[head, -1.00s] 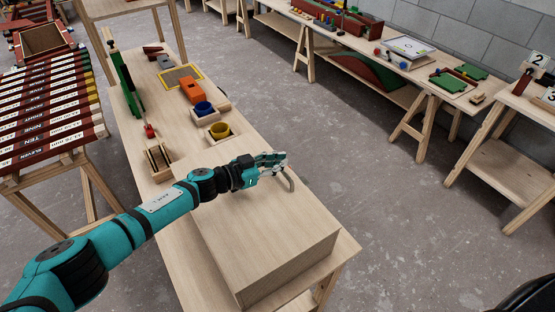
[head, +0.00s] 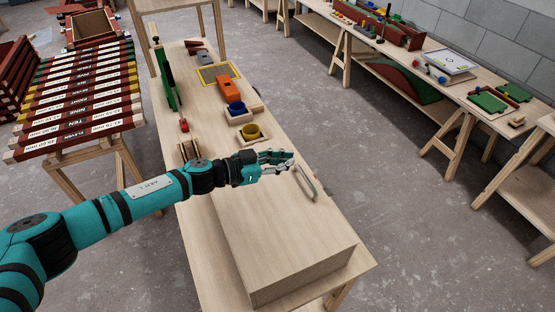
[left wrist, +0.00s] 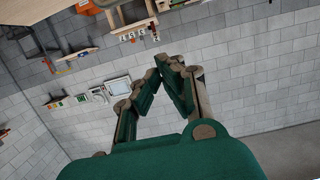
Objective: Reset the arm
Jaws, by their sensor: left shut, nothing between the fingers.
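My left arm, teal and black, reaches in from the left in the head view. Its gripper (head: 290,160) is above the far end of a large plain wooden box (head: 275,235) on the workbench. The fingers are shut with nothing between them. A grey curved handle (head: 305,185) on the box shows just beyond and below the fingertips; the gripper looks apart from it. In the left wrist view the green-padded fingers (left wrist: 168,66) meet at their tips, with a grey block wall behind. My right gripper is in neither view.
Beyond the gripper on the workbench (head: 208,255) stand a yellow cup (head: 250,132), a blue cup (head: 237,108), an orange block (head: 228,88) and a green upright piece (head: 171,85). Labelled battens (head: 80,105) lie on a left stand. Floor (head: 400,220) at right is clear.

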